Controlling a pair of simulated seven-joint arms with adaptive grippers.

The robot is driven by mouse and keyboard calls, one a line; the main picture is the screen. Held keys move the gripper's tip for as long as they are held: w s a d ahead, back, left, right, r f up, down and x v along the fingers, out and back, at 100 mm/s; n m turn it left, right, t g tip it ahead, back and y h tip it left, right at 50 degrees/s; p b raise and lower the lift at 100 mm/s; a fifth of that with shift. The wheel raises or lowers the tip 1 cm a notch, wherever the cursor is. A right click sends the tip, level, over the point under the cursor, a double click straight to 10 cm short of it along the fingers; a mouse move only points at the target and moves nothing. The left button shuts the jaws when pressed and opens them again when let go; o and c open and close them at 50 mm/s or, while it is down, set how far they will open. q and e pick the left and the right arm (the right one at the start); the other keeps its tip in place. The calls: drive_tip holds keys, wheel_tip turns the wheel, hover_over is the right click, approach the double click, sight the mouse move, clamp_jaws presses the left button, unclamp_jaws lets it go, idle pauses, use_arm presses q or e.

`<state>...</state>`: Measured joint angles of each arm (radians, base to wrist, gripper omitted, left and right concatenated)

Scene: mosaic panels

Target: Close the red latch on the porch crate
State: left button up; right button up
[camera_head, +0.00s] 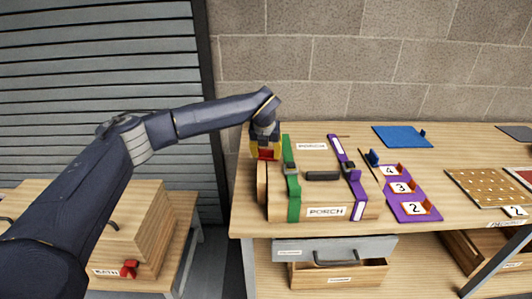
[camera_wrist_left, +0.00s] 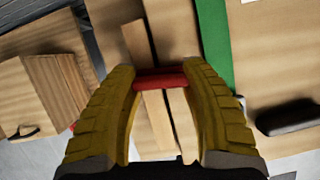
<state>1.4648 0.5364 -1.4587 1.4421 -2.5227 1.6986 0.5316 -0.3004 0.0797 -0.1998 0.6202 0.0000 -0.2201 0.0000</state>
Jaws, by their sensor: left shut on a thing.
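The wooden porch crate (camera_head: 290,215) lies on the table with its PORCH label facing front. A green strap (camera_head: 292,195), a purple strap (camera_head: 355,188) and a black handle (camera_head: 322,176) run across it. My left gripper (camera_head: 265,153) is at the crate's far left corner, pointing down. In the left wrist view its yellow fingers (camera_wrist_left: 158,76) are shut on the red latch (camera_wrist_left: 160,80), a short red bar spanning between them, over narrow wooden strips at the crate's left side. The fingers partly hide the latch's ends. My right gripper is in neither view.
A purple board with numbered tiles (camera_head: 410,204), a blue panel (camera_head: 400,134) and a dotted tray (camera_head: 487,186) stand to the right. A second crate with a red latch (camera_head: 129,269) is lower left.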

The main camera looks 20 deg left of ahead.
use_arm(q)
drive_tip(key=shift+w+r+n+y, duration=0.15)
drive_tip(key=shift+w+n+y, duration=0.15)
drive_tip(key=shift+n, duration=0.4)
drive_tip(key=o, duration=1.3)
drive_tip(key=v, duration=1.1)
drive_tip(key=shift+s+d+r, duration=0.1)
drive_tip(key=shift+s+r, duration=0.1)
drive_tip(key=shift+r, duration=0.15)
